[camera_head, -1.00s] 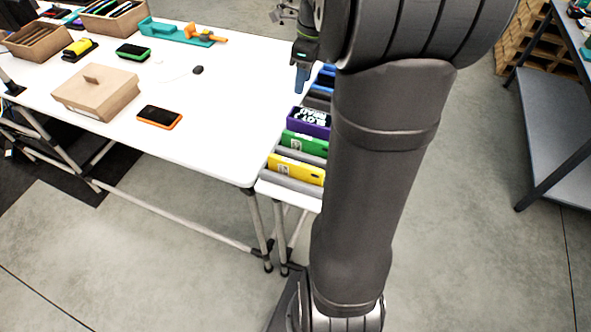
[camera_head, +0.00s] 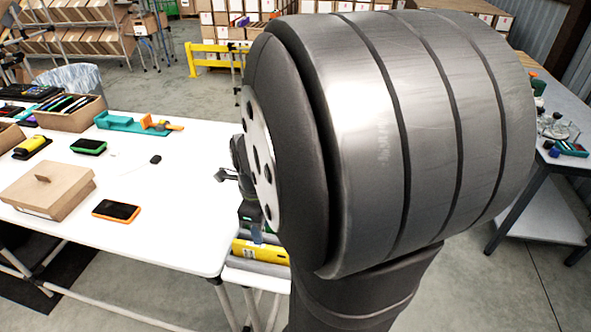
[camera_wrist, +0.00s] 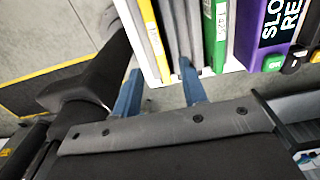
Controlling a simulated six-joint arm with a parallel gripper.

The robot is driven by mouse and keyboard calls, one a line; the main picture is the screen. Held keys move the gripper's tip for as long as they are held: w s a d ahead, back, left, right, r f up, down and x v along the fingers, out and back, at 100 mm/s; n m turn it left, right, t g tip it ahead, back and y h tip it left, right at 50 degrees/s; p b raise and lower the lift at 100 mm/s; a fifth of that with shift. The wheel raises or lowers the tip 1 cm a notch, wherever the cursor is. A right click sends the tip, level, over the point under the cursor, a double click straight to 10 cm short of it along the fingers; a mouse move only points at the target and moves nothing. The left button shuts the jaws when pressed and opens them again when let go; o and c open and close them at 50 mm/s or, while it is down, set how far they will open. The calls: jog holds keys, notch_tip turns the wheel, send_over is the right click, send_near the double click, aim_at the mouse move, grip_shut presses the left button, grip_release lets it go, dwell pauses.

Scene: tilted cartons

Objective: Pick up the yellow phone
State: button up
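A yellow, phone-sized slab (camera_head: 260,251), apparently the yellow phone, stands on edge at the near end of the rack, partly behind my arm. In the wrist view the yellow phone (camera_wrist: 152,38) shows as a narrow upright strip near top centre, between pale and grey walls. My gripper (camera_wrist: 160,88) has two blue fingers spread apart with nothing between them. The fingertips are close to the near edge of the rack, roughly in line with the yellow phone. In the head view one blue fingertip (camera_head: 257,235) shows just above the yellow phone; my arm hides the rest.
Grey dividers (camera_wrist: 183,30), a green item (camera_wrist: 215,35) and a purple box (camera_wrist: 262,35) stand beside the yellow phone. The white table (camera_head: 165,235) holds an orange-framed phone (camera_head: 116,210), a green-framed one (camera_head: 88,146) and a cardboard box (camera_head: 48,190).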

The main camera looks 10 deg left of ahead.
aim_at(262, 254)
jog(key=shift+s+a+f, duration=0.1)
jog(key=shift+a+f, duration=0.1)
jog(key=shift+f, duration=1.8)
jog(key=shift+a+f, duration=0.15)
jog(key=shift+f, duration=1.8)
jog(key=shift+c, duration=0.5)
grip_shut()
